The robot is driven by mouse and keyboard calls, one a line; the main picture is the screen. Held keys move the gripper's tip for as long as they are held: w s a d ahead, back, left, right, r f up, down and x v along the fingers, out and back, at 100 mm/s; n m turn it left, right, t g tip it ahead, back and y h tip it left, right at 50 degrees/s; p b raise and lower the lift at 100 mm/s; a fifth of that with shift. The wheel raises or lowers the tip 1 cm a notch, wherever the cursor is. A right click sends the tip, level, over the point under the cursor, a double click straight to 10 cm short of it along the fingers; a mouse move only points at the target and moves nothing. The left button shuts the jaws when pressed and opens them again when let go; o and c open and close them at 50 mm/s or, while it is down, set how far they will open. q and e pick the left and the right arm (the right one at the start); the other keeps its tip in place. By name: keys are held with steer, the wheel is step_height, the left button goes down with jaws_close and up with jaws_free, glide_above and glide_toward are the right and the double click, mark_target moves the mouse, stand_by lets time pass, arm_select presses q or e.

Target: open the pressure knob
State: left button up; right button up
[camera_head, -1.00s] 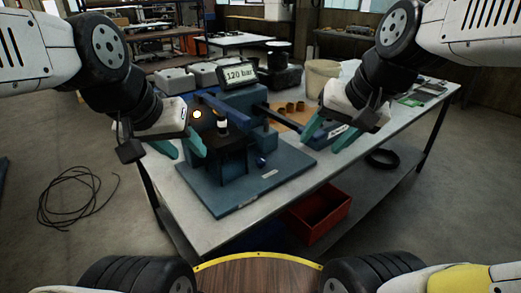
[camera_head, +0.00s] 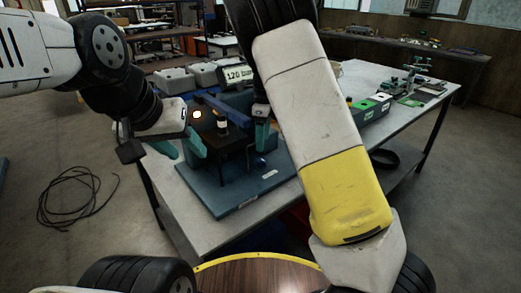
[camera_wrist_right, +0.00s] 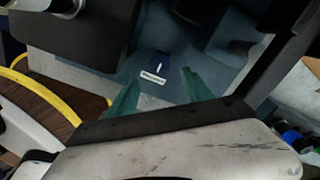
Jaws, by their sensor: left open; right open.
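The pressure knob looks to be a small blue knob (camera_head: 260,162) low on the front of the blue test rig (camera_head: 222,202). In the right wrist view a blue knob (camera_wrist_right: 161,62) with a white pointer mark sits above a white label plate (camera_wrist_right: 153,78). My right gripper (camera_wrist_right: 160,90) is open and empty, with the knob beyond and between its fingertips, apart from them. In the head view my right gripper (camera_head: 263,132) is above the knob, partly hidden by my right arm. My left gripper (camera_head: 183,148) is open and empty at the rig's left side.
A display (camera_head: 238,72) on the rig reads 120 bar. Green and grey boxes (camera_head: 372,108) stand on the table (camera_head: 415,110) at right. My right arm hides the table's middle.

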mark_target(261, 159)
steer(key=shift+w+a+f, duration=0.25)
steer(key=shift+a+f, duration=0.05)
steer(key=shift+f, duration=0.25)
step_height(261, 159, down, 7)
steer(key=shift+f, duration=0.15)
jaws_close()
